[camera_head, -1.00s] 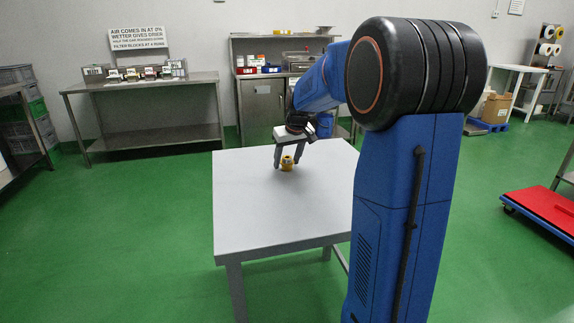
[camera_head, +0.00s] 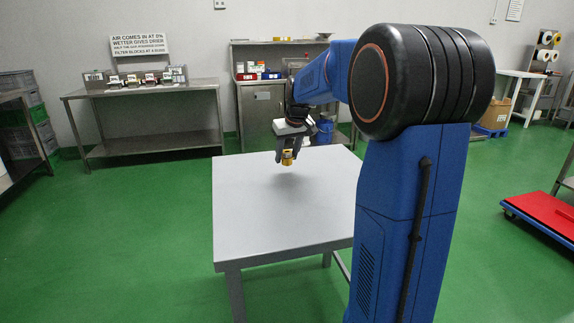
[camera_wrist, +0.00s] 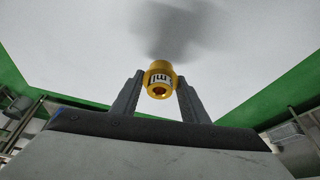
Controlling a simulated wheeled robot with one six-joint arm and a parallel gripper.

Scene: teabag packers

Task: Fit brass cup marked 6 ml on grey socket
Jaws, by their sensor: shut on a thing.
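A small brass cup (camera_head: 287,157) is held between the fingers of my gripper (camera_head: 286,152), above the grey table (camera_head: 260,215). In the wrist view the cup (camera_wrist: 160,72) sits between the two fingertips of the gripper (camera_wrist: 159,88). Its side carries a dark-on-white label that reads "ml"; the number is only partly seen and I cannot read it. A dark hole shows in its near end. A soft shadow lies on the table below it. I cannot make out a grey socket in either view.
The table top is otherwise clear. A steel bench (camera_head: 150,91) with several small boxes stands at the back left. A steel cabinet (camera_head: 262,107) with containers on top stands behind the table. A red-topped trolley (camera_head: 548,207) is at the right.

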